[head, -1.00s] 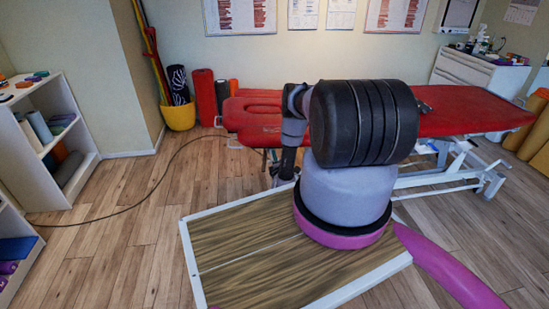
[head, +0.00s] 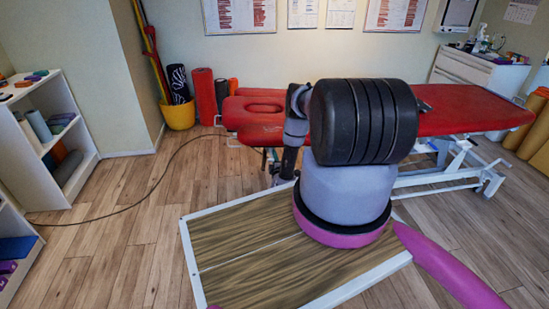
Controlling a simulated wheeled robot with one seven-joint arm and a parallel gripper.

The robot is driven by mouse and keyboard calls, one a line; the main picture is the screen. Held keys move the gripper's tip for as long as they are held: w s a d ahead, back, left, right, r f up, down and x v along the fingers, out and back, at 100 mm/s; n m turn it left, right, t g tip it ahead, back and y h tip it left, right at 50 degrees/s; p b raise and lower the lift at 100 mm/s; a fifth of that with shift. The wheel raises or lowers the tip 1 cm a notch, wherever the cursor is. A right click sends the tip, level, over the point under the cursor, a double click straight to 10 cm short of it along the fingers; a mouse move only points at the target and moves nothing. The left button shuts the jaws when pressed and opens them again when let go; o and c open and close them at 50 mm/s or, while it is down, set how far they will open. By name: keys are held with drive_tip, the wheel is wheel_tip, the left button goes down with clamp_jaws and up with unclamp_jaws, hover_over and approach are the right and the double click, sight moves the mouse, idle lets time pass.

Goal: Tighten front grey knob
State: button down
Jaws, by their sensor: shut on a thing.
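The red treatment table (head: 450,108) stands across the middle of the head view, on a white metal frame. My gripper (head: 280,178) is small and dark at the end of my arm, low beside the table's near edge, under the red top. It is shut on the front grey knob. The knob itself cannot be made out, as the gripper and wrist cover it. My arm's large black and grey links hide the middle of the table and much of its frame.
A cable (head: 150,190) curves over the wooden floor from the table to the left. White shelves (head: 50,140) stand at the left. A yellow bucket (head: 180,117) and upright rolls (head: 204,95) stand by the back wall. The floor left of the table is mostly clear.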

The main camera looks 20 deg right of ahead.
drive_tip(key=c, duration=0.8)
unclamp_jaws()
drive_tip(key=shift+c, duration=0.2)
drive_tip(key=v, duration=1.1)
